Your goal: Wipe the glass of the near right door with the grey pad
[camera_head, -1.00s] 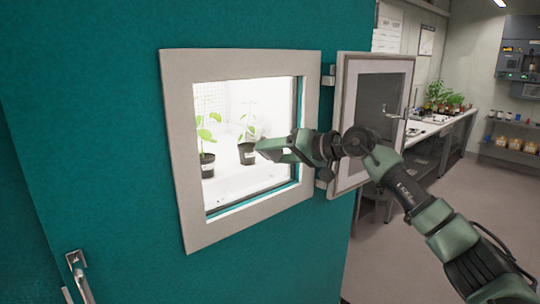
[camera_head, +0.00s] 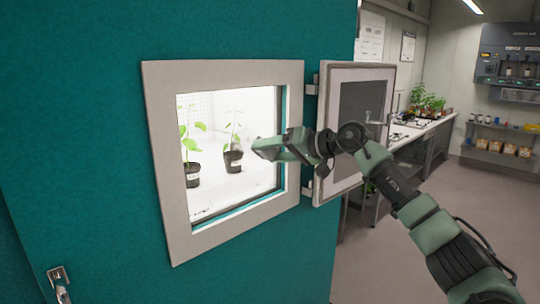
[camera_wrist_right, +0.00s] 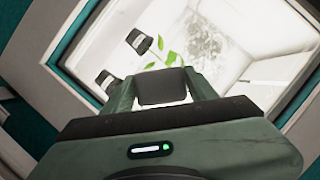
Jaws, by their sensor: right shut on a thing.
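The open door (camera_head: 350,125) stands out to the right of the chamber's window opening, with a pale frame and a dark glass pane (camera_head: 362,105). My right gripper (camera_head: 260,148) is in front of the right part of the lit opening, left of the door and pointing left. In the right wrist view it is shut on a dark grey pad (camera_wrist_right: 163,86), which sits between its two fingers. The pad's far face is hidden, and I cannot make it out in the head view. My left gripper is not in view.
Two potted plants stand in the lit chamber: one on the left (camera_head: 192,178) and one (camera_head: 233,160) near my gripper's tip. The pale frame (camera_head: 160,165) surrounds the opening in the teal wall (camera_head: 90,150). A bench (camera_head: 425,130) is behind the door; clear floor is at right.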

